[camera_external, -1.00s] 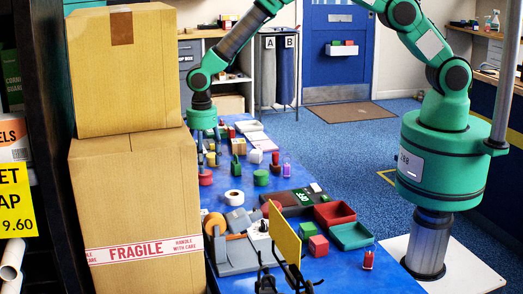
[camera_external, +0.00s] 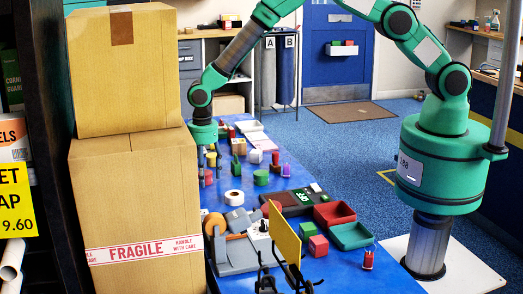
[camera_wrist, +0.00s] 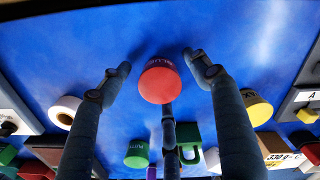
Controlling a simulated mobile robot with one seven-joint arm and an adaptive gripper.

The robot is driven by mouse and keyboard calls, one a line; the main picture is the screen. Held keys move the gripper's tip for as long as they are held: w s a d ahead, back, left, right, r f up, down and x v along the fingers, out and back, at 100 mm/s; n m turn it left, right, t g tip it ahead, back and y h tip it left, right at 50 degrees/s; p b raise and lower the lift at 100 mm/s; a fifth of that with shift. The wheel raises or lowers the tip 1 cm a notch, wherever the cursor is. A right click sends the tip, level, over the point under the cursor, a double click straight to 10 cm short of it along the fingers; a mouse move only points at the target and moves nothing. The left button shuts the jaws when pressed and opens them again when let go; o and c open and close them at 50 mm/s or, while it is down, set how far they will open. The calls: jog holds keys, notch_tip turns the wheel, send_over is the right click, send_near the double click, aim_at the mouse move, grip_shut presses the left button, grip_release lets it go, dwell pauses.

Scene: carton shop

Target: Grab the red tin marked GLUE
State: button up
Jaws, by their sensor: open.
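A round red tin (camera_wrist: 160,84) lies between the spread fingers of my gripper (camera_wrist: 156,70) in the wrist view. Small lettering on its side is too small to read for certain. Clear gaps of blue table show between the tin and the left and right fingers; a third finger lies below it in the picture. In the external view, the red tin (camera_external: 207,178) is at the table's left edge, partly covered by my gripper (camera_external: 208,168), which points down over it. My gripper is open and holds nothing.
In the wrist view, a white tape roll (camera_wrist: 66,110), a green tin (camera_wrist: 137,154), a green mug (camera_wrist: 187,141) and a yellow round item (camera_wrist: 257,109) surround the tin. Tall cartons (camera_external: 140,205) stand beside the table. Bare blue table lies above the tin in the wrist view.

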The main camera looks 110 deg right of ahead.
jog(key=c, duration=1.3)
jog(key=shift+c, duration=0.2)
jog(key=shift+r+p, duration=1.1)
jog(key=shift+r, duration=3.9)
